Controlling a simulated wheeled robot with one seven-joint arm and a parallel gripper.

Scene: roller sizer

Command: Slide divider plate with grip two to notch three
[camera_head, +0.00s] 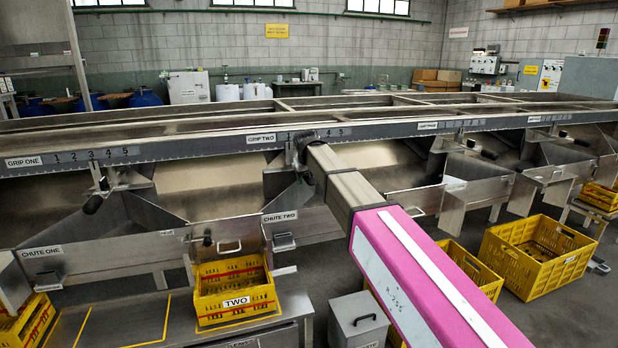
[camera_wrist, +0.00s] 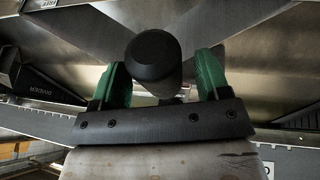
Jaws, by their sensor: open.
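My gripper (camera_wrist: 161,70) is open in the wrist view. Its two green fingers stand one on each side of a dark round knob, grip two (camera_wrist: 153,56), with small gaps showing beside it. In the head view my arm reaches to the long rail just right of the GRIP TWO label (camera_head: 262,138), and my gripper (camera_head: 304,152) largely hides that grip. On the notch scale, the numbers 4 and 5 (camera_head: 333,132) show right of my gripper; the lower numbers are covered or unclear. The divider plate below is partly hidden; a metal panel (camera_head: 283,182) shows there.
Grip one (camera_head: 92,204) hangs from the rail (camera_head: 190,148) at left with its own number scale. Metal chutes stand below, with a yellow crate marked TWO (camera_head: 235,300). Another yellow crate (camera_head: 535,258) is on the floor at right. A grey lidded box (camera_head: 358,322) stands below my arm.

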